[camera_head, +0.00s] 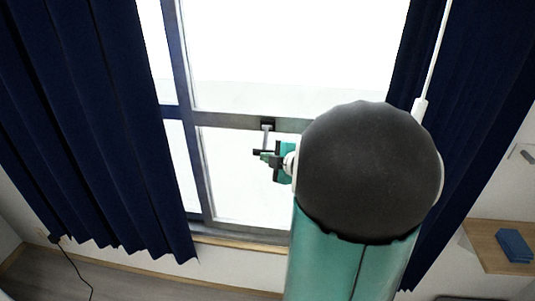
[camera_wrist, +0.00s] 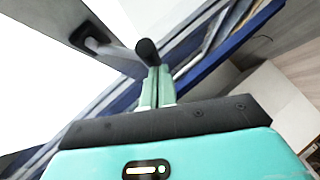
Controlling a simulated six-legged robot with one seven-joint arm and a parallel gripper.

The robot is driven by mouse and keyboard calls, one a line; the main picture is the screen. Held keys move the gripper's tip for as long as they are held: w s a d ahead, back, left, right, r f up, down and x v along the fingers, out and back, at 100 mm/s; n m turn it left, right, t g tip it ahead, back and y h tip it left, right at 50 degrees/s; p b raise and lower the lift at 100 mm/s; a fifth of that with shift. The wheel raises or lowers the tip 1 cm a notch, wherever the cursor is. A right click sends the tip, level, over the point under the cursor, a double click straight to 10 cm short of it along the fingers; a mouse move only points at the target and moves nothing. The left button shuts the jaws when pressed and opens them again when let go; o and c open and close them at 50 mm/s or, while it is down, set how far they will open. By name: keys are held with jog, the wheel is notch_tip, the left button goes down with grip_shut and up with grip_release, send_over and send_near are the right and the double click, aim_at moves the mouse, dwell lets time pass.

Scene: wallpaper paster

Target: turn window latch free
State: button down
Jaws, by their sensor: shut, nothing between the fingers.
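The window latch (camera_head: 267,137) is on the horizontal rail of the window, with a dark mount and a pale bar hanging down. Its dark mount (camera_wrist: 92,40) shows at upper left in the wrist view. My gripper (camera_head: 264,156) is at the lower end of the bar, against the bright pane. In the wrist view the green fingers of my gripper (camera_wrist: 153,88) are together, with nothing visible between them. A black rounded end (camera_wrist: 147,50) appears at their tips; I cannot tell whether it is part of the latch, or whether the fingers touch it.
Dark blue curtains hang at left (camera_head: 90,130) and right (camera_head: 470,130) of the window. A white rod (camera_head: 434,65) hangs by the right one. A wooden shelf (camera_head: 485,245) with a blue item (camera_head: 514,245) is at lower right. My arm hides part of the window.

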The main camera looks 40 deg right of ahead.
dwell(0.4)
jog(key=shift+r, duration=0.7)
jog(key=shift+a+r, duration=0.1)
